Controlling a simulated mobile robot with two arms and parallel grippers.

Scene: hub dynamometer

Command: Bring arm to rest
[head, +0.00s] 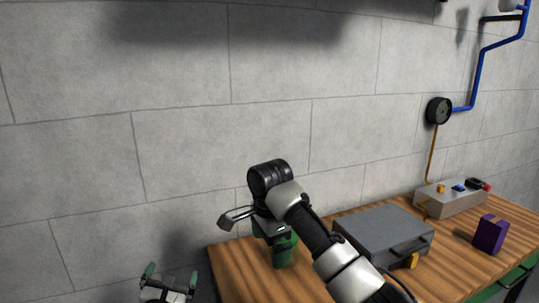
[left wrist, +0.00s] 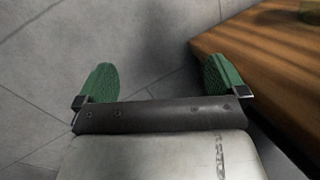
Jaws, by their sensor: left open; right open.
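My left gripper (head: 171,279) shows at the bottom of the head view, left of the workbench. Its green-padded fingers are spread wide with nothing between them. In the left wrist view the same open, empty gripper (left wrist: 160,82) is over grey floor, with the bench edge to its right. My right arm crosses the head view from the lower right. My right gripper (head: 279,256) hangs over the left part of the bench, its green fingers pointing down. Its fingers overlap in this view, so the gap between them is hard to see. I see no object held in it.
The wooden workbench (head: 237,265) stands against a grey block wall. On it are a grey case (head: 385,228), a purple block (head: 490,234) and a light control box (head: 451,203). A black round gauge (head: 439,110) and blue pipe (head: 482,75) are on the wall. Space left of the bench is clear.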

